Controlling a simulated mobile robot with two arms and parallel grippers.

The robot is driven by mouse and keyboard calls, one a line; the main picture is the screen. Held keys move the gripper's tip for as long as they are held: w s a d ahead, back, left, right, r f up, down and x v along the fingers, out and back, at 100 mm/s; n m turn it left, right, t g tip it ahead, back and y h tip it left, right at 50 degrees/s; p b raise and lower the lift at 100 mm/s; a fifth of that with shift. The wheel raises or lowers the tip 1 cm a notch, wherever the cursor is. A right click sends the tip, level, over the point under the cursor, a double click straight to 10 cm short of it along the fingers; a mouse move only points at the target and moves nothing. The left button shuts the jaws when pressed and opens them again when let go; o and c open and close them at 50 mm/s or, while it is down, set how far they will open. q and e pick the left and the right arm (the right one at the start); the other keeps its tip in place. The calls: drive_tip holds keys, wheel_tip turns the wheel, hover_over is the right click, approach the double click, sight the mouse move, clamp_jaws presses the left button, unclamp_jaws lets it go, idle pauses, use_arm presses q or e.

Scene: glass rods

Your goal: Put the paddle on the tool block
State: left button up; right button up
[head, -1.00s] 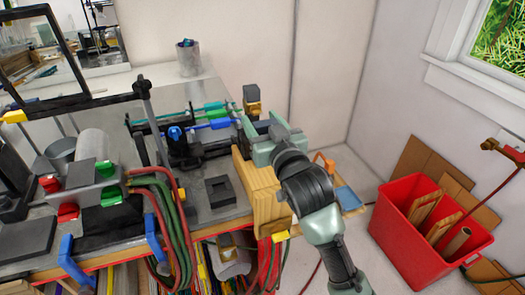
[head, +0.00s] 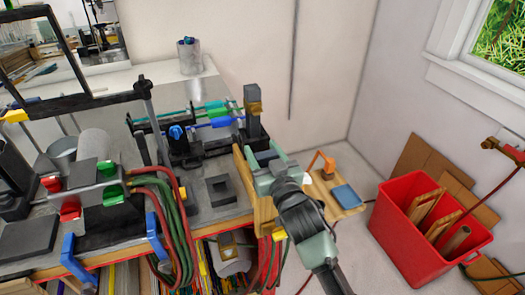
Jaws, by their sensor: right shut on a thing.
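My right gripper (head: 268,163) reaches in from the lower right and is shut at the bench's right corner. It appears to hold the paddle, but its fingers hide most of what is between them. An upright light-wood piece (head: 261,208) shows to the left of and below the gripper. I cannot tell whether it is the paddle or part of the bench end. A light-wood board (head: 352,209), which may be the tool block, lies just right of the gripper. It carries an orange piece (head: 327,163) and a blue pad (head: 347,196). My left gripper is out of view.
The bench carries a rack with blue and green rods (head: 220,122), a dark post with a brass piece (head: 253,108), a square dark holder (head: 220,191) and hoses (head: 172,205). A red bin (head: 455,270) stands on the floor at right.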

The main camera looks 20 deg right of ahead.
drive_tip(key=o, duration=1.6)
drive_tip(key=shift+f, duration=0.1)
drive_tip(key=shift+r, duration=0.25)
drive_tip(key=shift+s+d+f+b, duration=0.1)
drive_tip(key=shift+s+b, duration=0.75)
drive_tip(key=shift+s, duration=2.15)
drive_tip(key=shift+s+d+b, duration=0.1)
drive_tip(key=shift+s+b, duration=0.7)
drive_tip(key=shift+s, duration=2.2)
